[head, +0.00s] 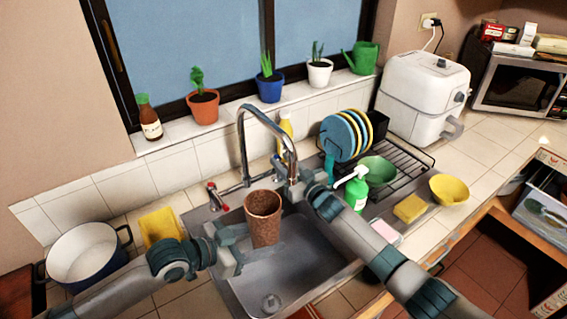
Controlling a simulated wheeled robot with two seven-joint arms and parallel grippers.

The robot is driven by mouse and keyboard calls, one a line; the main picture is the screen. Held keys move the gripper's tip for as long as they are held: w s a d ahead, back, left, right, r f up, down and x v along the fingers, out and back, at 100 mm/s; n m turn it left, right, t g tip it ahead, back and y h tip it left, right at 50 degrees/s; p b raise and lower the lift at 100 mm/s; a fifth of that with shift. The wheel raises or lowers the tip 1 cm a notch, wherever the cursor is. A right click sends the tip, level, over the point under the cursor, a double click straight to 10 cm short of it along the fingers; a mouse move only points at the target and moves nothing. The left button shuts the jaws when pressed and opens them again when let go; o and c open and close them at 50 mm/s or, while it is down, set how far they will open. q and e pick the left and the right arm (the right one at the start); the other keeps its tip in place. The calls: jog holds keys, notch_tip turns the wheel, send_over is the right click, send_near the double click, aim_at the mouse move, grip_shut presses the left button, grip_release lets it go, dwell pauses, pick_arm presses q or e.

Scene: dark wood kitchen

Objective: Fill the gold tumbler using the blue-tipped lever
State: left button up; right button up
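The gold tumbler (263,219), brownish and speckled, is upright above the sink basin, its open top facing up. My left gripper (240,247) has its fingers at the tumbler's left side and appears shut on it. The chrome tap (243,140) arches over the sink; its spout end comes down to the right of the tumbler's rim in the picture. A red-tipped lever (212,188) shows at the left. My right gripper (309,183) is at the right side of the tap, close to the spout. The blue-tipped lever is not clearly visible there, and the finger gap is unclear.
A dish rack (400,165) with plates, a green bowl (378,170) and a green soap bottle (356,190) stand close by my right gripper. A yellow sponge (410,208) and yellow bowl (449,189) are right. A white pot (83,252) is left.

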grip_shut()
jog(key=shift+r+n+g+y, duration=0.1)
jog(key=shift+n+g+y, duration=0.2)
jog(key=shift+y, duration=0.1)
jog(key=shift+w+d+n+g+y, duration=0.15)
jog(key=shift+n+g+y, duration=0.25)
jog(key=shift+o, duration=0.3)
grip_release()
jog(key=shift+a+m+t+h, duration=0.3)
jog(key=shift+m, duration=0.1)
jog(key=shift+s+h, duration=0.2)
jog(key=shift+h, duration=0.1)
